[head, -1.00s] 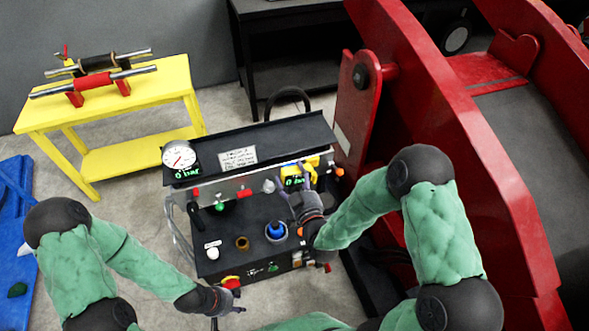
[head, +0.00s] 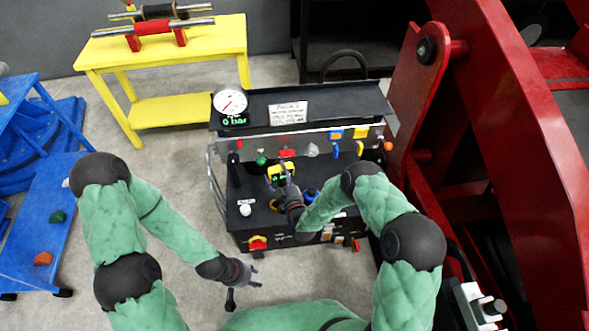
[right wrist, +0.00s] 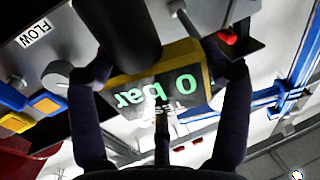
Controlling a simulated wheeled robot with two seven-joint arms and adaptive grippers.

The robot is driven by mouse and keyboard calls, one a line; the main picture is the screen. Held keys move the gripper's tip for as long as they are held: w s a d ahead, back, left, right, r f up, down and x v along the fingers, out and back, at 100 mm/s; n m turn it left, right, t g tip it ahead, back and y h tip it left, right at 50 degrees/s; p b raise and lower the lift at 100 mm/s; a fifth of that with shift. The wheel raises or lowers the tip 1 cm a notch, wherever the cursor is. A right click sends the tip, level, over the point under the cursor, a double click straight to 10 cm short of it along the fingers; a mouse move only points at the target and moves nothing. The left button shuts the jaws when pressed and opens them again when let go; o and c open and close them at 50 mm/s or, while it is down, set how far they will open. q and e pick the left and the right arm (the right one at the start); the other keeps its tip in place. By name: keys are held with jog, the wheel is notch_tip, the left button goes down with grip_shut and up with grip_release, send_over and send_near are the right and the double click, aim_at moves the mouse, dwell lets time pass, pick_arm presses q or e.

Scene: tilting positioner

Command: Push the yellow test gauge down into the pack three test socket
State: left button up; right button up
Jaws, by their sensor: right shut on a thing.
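The yellow test gauge (head: 275,171), with a green "0 bar" display, is held by my right gripper (head: 284,180) above the black console deck (head: 241,192). In the right wrist view the gauge (right wrist: 188,52) sits between the dark fingers (right wrist: 160,95), its display facing the camera. A brass ring fitting (head: 273,204) shows on the deck just below the gauge and beside the gripper, partly covered. I cannot tell whether it is the pack three test socket, or whether the gauge touches anything. My left gripper (head: 250,275) is empty and looks open, in front of the console.
A blue fitting (head: 312,193) and a white knob (head: 245,209) stand on the deck. A panel behind carries coloured handles and a round white dial (head: 230,102). A red machine frame (head: 500,130) rises at right. A yellow table (head: 170,60) stands back left.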

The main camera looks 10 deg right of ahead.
jog(key=shift+n+y, duration=0.3)
jog(key=a+f, duration=0.2)
jog(key=f, duration=0.1)
jog(key=a+f+b, duration=0.1)
jog(key=shift+w+a+f, duration=0.1)
jog(key=shift+w+f, duration=0.05)
jog(key=shift+w, duration=0.2)
jog(key=shift+f, duration=0.1)
notch_tip(320, 180, down, 6)
jog(key=b, duration=0.5)
jog(key=shift+b, duration=0.4)
jog(key=shift+s+b, duration=0.1)
jog(key=shift+b, duration=0.45)
dwell(1.2)
jog(key=shift+f+b, duration=1.15)
jog(key=shift+b, duration=0.1)
jog(key=shift+f+b, duration=0.45)
jog(key=shift+f, duration=0.8)
jog(key=o, duration=1.6)
